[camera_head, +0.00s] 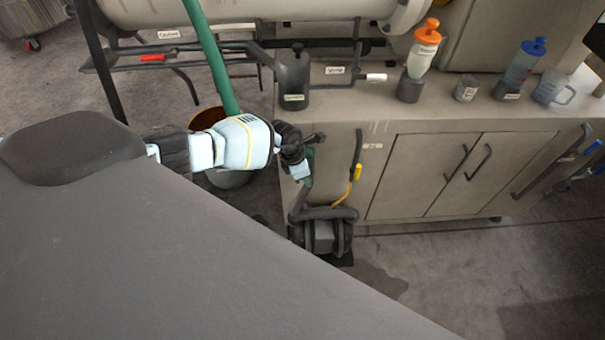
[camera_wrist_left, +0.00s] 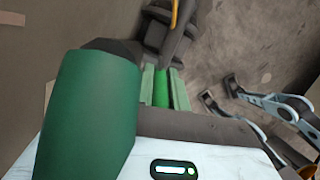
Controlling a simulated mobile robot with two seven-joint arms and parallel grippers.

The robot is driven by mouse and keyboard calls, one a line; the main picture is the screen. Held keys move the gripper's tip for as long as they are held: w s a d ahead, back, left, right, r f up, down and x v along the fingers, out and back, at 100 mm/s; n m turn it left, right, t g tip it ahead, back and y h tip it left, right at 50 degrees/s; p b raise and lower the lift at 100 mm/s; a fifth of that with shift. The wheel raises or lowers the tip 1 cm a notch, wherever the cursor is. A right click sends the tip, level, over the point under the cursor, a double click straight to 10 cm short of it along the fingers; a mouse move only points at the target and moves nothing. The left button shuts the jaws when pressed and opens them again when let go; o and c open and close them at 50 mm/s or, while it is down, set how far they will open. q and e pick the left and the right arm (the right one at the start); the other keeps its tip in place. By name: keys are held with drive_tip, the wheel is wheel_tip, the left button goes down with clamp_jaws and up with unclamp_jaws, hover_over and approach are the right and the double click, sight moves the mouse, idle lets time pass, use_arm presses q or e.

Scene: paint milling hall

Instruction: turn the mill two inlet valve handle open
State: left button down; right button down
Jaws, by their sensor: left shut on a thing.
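My left gripper (camera_head: 306,172) is in front of the left end of the grey cabinet, below the dark bottle. In the left wrist view its two pale-green fingers (camera_wrist_left: 164,90) close on a narrow green piece (camera_wrist_left: 162,86). I cannot tell whether this piece is the mill two inlet valve handle. A red lever handle (camera_head: 153,57) and a white lever handle (camera_head: 376,77) sit on dark pipework beneath the large pale cylinder, away from my gripper. Their labels are too small to read. My right gripper is not identifiable.
A dark coiled hose and pump (camera_head: 322,235) lie below my gripper. A green pole (camera_head: 210,55) and a bucket (camera_head: 235,180) are near my left arm. Bottles stand on the cabinet top.

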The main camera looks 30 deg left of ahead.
use_arm(q)
drive_tip(key=shift+w+d+r+g+y, duration=0.1)
drive_tip(key=shift+w+d+g+y, duration=0.2)
drive_tip(key=shift+y, duration=0.3)
drive_tip(key=shift+w+d+r+g+y, duration=0.15)
drive_tip(key=shift+g+y, duration=0.25)
drive_tip(key=shift+y, duration=0.2)
drive_tip(key=shift+f+b, duration=0.1)
drive_tip(key=shift+b, duration=0.25)
use_arm(e)
drive_tip(key=shift+s+f, duration=0.45)
drive_tip(key=shift+f, duration=0.1)
use_arm(q)
drive_tip(key=shift+y, duration=0.4)
use_arm(e)
drive_tip(key=shift+w+r, duration=0.2)
drive_tip(key=shift+w, duration=0.25)
use_arm(q)
drive_tip(key=shift+g, duration=0.3)
drive_tip(key=c, duration=1.4)
unclamp_jaws()
drive_tip(key=shift+c, duration=0.2)
drive_tip(key=shift+o, duration=0.3)
drive_tip(key=shift+d, duration=0.1)
use_arm(e)
drive_tip(key=shift+s+f, duration=0.15)
drive_tip(key=shift+s, duration=0.2)
drive_tip(key=shift+s, duration=0.1)
